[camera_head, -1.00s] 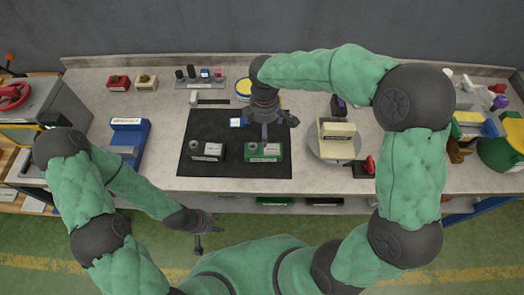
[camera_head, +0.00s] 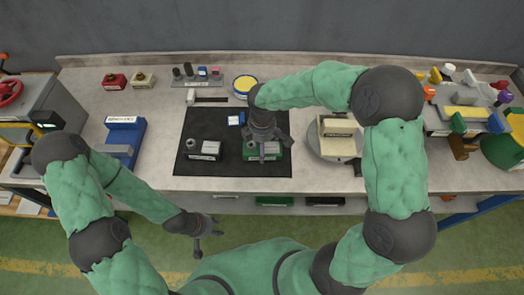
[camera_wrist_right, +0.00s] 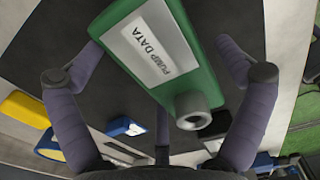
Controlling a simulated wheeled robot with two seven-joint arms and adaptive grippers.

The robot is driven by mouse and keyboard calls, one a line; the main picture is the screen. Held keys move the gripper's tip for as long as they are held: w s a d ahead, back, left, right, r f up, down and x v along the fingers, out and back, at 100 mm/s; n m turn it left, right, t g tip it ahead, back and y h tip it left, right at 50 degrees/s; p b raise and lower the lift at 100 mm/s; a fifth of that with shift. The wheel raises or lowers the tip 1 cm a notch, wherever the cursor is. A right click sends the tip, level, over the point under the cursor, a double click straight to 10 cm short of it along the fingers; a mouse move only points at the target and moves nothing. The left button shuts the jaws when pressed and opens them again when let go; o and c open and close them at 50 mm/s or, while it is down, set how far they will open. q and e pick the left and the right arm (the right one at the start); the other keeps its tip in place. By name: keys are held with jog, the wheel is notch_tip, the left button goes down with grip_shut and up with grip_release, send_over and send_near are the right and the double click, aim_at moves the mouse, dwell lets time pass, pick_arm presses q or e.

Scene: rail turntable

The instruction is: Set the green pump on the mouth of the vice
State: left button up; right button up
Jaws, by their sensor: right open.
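The green pump (camera_head: 270,154) stands on the right part of a black mat, partly hidden under my right gripper (camera_head: 264,145). In the right wrist view the pump (camera_wrist_right: 178,62) shows a white "PUMP DATA" label and a round grey port. The open fingers of my right gripper (camera_wrist_right: 160,78) are spread on either side of it, with visible gaps. A blue fixture with a white-labelled top (camera_head: 125,135), perhaps the vice, stands left of the mat; I cannot read its label. My left gripper (camera_head: 203,230) hangs in front of the bench, apart from everything; its finger state is unclear.
A grey pump-like block (camera_head: 205,150) and a small blue block (camera_head: 236,118) are on the black mat (camera_head: 195,125). A round turntable (camera_head: 322,152) with a cream block stands to the right. A rack (camera_head: 200,82) and a yellow-topped round tin (camera_head: 245,84) are behind.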

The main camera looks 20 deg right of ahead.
jog(key=shift+r, duration=0.1)
jog(key=c, duration=1.6)
